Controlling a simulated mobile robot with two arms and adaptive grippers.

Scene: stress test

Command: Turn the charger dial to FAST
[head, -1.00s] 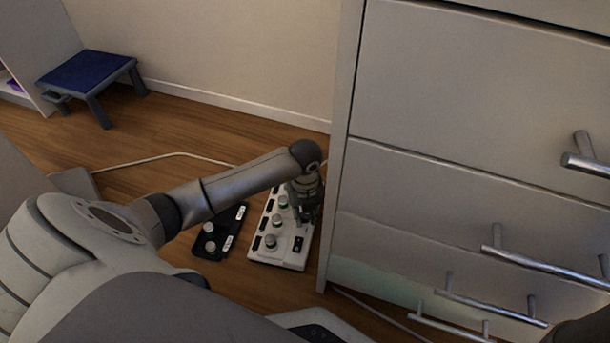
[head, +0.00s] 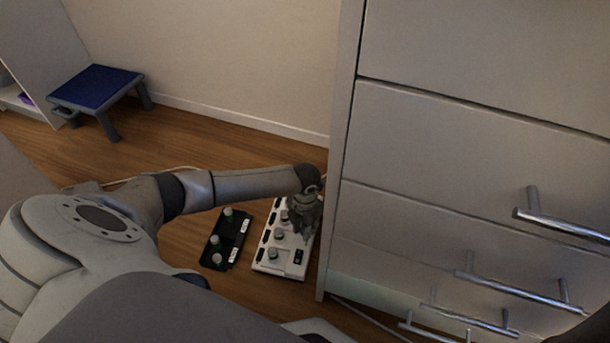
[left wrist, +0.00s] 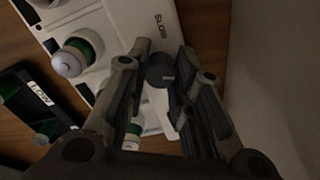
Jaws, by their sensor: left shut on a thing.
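A dark round dial (left wrist: 160,73) with a light mark sits between my left fingers. My left gripper (head: 305,233) is over the right side of the charger, pointing down. In the left wrist view my left gripper (left wrist: 164,62) is shut on the dial. The dial is hidden by my gripper in the head view. My right gripper is not in view.
A black unit (head: 233,240) with similar round pieces and white labels lies just left of the charger. The drawer cabinet (head: 430,140) with metal handles rises close on the right. A blue-topped stool (head: 98,88) stands at the far left. Wooden floor is open behind.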

